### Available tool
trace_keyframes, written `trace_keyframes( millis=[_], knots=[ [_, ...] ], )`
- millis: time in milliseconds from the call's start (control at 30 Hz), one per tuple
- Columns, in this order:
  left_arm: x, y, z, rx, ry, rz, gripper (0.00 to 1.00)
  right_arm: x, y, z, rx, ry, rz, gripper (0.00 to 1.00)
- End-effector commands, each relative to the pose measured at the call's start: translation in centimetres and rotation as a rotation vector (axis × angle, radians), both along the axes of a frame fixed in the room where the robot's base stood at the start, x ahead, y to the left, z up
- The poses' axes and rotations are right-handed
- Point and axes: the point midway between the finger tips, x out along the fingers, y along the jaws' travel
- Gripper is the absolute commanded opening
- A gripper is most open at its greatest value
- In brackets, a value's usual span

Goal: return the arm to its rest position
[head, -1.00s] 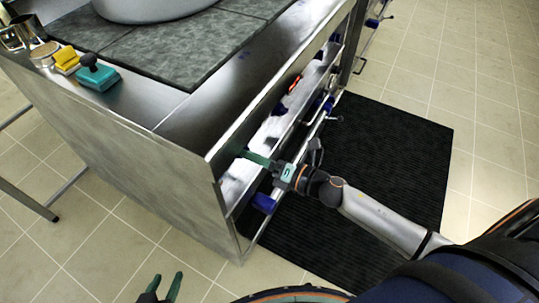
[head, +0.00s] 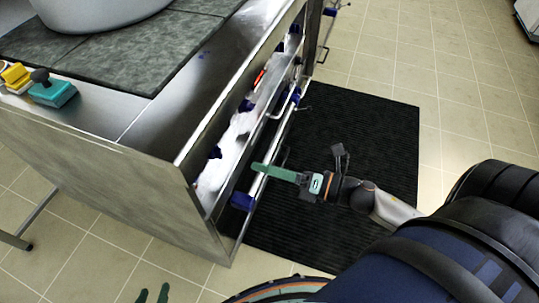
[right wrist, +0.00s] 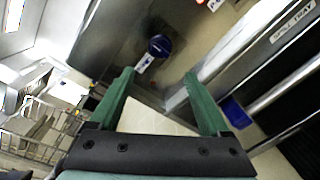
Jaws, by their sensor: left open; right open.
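My right gripper (head: 258,168) reaches in from the right in the head view, in front of the open side of the steel counter. Its green fingers overlap the rail (head: 268,158) in the picture; I cannot tell whether they touch it. In the right wrist view the two green fingers (right wrist: 160,80) stand apart with nothing between them. My left gripper (head: 152,295) shows only as two green fingertips at the bottom edge of the head view, apart and empty.
The steel counter (head: 130,192) carries a large grey pot (head: 100,10), a teal brush (head: 52,93) and a yellow brush (head: 16,76). Blue-ended rails line its open side. A black ribbed mat (head: 375,125) lies on the tiled floor. A "SPILL TRAY" label (right wrist: 292,22) shows in the wrist view.

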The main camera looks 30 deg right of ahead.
Motion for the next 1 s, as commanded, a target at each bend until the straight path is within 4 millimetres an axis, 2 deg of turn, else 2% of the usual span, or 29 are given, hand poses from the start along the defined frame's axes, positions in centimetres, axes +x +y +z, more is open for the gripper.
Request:
trace_keyframes(
  millis=[433, 567, 667, 767, 867, 1000],
  knots=[
    [0.0, 0.0, 0.0, -0.001, 0.0, 0.002, 0.5, 0.0, 0.0, 0.0, 0.003, 0.001, -0.001, 0.81],
    [0.0, 0.0, 0.0, -0.001, -0.001, 0.002, 0.5, 0.3, -0.1, -0.2, 0.099, 0.063, -0.063, 0.81],
    [0.0, 0.0, 0.0, -0.001, -0.001, 0.002, 0.5, 0.7, -0.5, -1.1, 0.333, 0.217, -0.208, 0.81],
    [0.0, 0.0, 0.0, -0.001, -0.002, 0.002, 0.5, 0.4, -0.8, -3.4, 0.689, 0.455, -0.413, 0.81],
    [0.0, 0.0, 0.1, -0.001, -0.002, 0.003, 0.5, -1.0, -0.1, -6.7, 1.046, 0.712, -0.615, 0.81],
    [0.0, 0.0, 0.1, -0.001, -0.002, 0.002, 0.5, -4.0, 2.7, -10.7, 1.458, 1.044, -0.857, 0.81]
  ],
)
